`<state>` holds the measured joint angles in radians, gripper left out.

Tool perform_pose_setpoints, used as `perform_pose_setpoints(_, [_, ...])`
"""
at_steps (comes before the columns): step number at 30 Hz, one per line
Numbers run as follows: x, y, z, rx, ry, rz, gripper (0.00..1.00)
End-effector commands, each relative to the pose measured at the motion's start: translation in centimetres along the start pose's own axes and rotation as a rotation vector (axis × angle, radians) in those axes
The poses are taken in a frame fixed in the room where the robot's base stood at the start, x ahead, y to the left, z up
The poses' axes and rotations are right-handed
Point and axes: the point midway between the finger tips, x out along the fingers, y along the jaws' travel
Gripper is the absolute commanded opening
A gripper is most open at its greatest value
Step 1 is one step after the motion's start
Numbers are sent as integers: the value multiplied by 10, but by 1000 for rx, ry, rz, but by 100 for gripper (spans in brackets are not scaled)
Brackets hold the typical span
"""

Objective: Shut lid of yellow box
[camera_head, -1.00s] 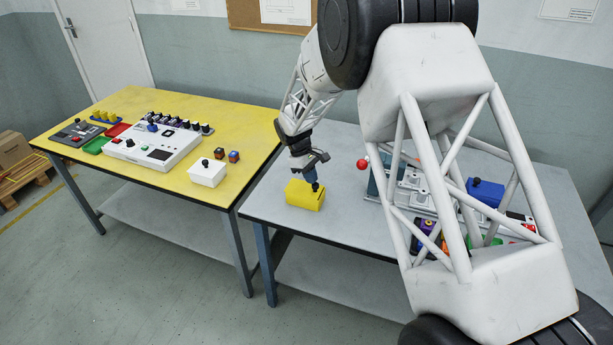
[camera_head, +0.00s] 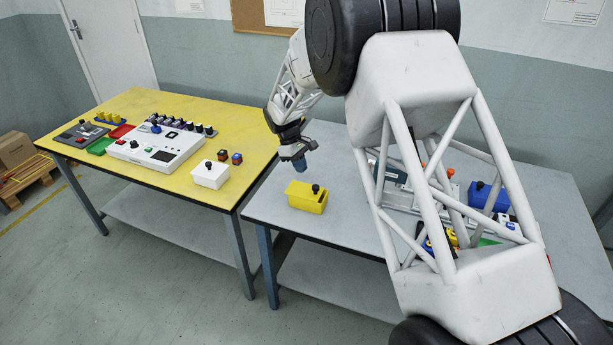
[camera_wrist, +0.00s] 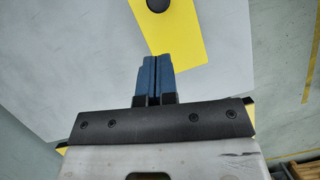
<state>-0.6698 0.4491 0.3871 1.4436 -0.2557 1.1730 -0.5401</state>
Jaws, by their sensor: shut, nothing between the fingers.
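The yellow box (camera_head: 306,198) sits near the front left of the grey table, with a black knob (camera_head: 316,188) on top. Its lid appears to lie on the box, but I cannot tell if it is fully seated. In the wrist view the yellow box (camera_wrist: 185,45) shows at the top, with the dark knob (camera_wrist: 157,4) cut by the frame edge. My gripper (camera_head: 300,163) is above and slightly left of the box, apart from it in the head view. In the wrist view my gripper's blue fingers (camera_wrist: 152,60) are together and empty, overlapping the box's edge in the picture.
The grey table (camera_head: 265,205) has free room around the box. To its right, partly behind my arm, are a blue box (camera_head: 487,196) and several small coloured parts. A yellow table (camera_head: 245,133) on the left holds a white box (camera_head: 209,175) and a white control panel (camera_head: 155,146).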

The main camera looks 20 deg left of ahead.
Motion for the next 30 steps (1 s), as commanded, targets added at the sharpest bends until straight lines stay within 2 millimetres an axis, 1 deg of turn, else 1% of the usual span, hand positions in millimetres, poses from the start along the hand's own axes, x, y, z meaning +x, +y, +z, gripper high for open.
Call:
perform_pose_setpoints(1, [-8, 0, 0, 0, 0, 0, 0])
perform_pose_setpoints(6, [-35, 0, 0, 0, 0, 0, 0])
perform_pose_setpoints(12, [-56, 0, 0, 0, 0, -1, 0])
perform_pose_setpoints(18, [-64, 0, 0, 0, -1, -2, 0])
perform_pose_setpoints(30, [-65, 0, 0, 0, -1, -2, 0])
